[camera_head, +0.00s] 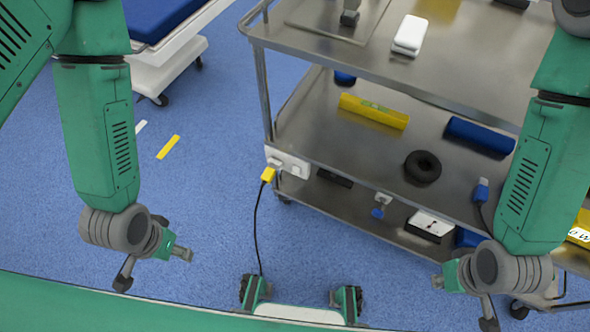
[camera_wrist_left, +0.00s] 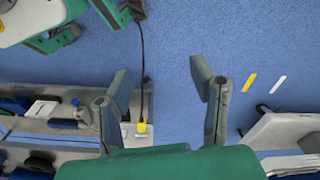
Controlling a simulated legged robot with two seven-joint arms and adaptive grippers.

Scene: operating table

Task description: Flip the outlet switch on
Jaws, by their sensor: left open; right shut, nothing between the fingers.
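A white outlet box (camera_head: 293,162) is fixed at the left corner of the steel cart's middle shelf. A yellow plug (camera_head: 268,174) with a black cable sits at its left end. The switch is too small to make out. The outlet (camera_wrist_left: 127,132) and yellow plug (camera_wrist_left: 141,127) also show low in the left wrist view, partly behind my gripper. My left gripper (camera_head: 153,268) is open and empty, left of and apart from the outlet; its two spread fingers (camera_wrist_left: 160,80) show in the wrist view. My right gripper (camera_head: 489,320) is shut and empty at the lower right, far from the outlet.
The black cable (camera_head: 256,225) hangs to the floor. A white-based bed (camera_head: 165,70) stands at upper left. Blue floor between is clear.

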